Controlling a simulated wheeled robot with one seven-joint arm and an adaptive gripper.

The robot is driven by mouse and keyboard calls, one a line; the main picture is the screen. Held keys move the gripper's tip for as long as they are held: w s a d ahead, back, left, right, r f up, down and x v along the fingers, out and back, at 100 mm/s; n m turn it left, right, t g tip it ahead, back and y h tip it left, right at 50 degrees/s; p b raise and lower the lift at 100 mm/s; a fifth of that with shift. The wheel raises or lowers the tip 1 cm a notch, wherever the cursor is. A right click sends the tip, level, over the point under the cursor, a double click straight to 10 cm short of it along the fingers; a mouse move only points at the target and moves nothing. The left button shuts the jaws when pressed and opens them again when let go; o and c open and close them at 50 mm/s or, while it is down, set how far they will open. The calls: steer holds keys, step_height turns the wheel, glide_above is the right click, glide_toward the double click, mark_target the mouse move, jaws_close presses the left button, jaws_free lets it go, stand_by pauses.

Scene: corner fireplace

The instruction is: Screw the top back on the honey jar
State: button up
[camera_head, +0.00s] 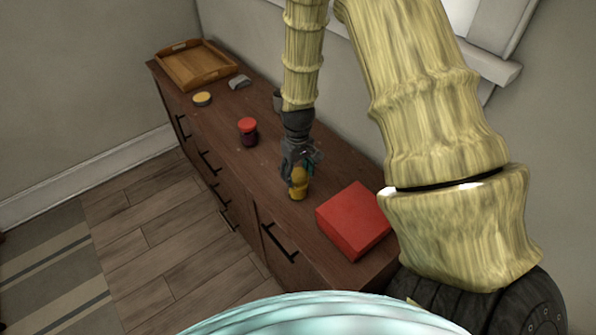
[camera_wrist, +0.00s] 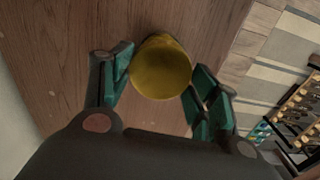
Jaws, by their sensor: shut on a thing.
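A yellow, round-topped thing (camera_head: 299,187), which looks like the honey jar or its top, is at the front middle of the dresser top. My gripper (camera_head: 297,170) points down over it and is shut on it. In the wrist view the yellow thing (camera_wrist: 161,68) sits between the two green fingers, with its smooth round face toward the camera. The fingers hide part of it in the head view, and I cannot tell whether a separate lid and jar are there. A low yellow-topped disc (camera_head: 202,98) lies farther back on the dresser.
The brown dresser (camera_head: 215,120) also holds a jar with a red top (camera_head: 248,127), a red box (camera_head: 353,219) to the right, a wooden tray (camera_head: 196,66) and a small grey thing (camera_head: 239,82) at the far end. A dark cup (camera_head: 278,100) stands partly behind my arm.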

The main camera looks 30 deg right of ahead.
steer(key=shift+m+p, duration=0.4)
steer(key=shift+m, duration=1)
steer(key=shift+m+p, duration=0.55)
steer(key=shift+m, duration=0.95)
steer(key=shift+m+p, duration=0.35)
steer(key=shift+m, duration=1.15)
steer(key=shift+m+p, duration=0.55)
steer(key=shift+m, duration=0.95)
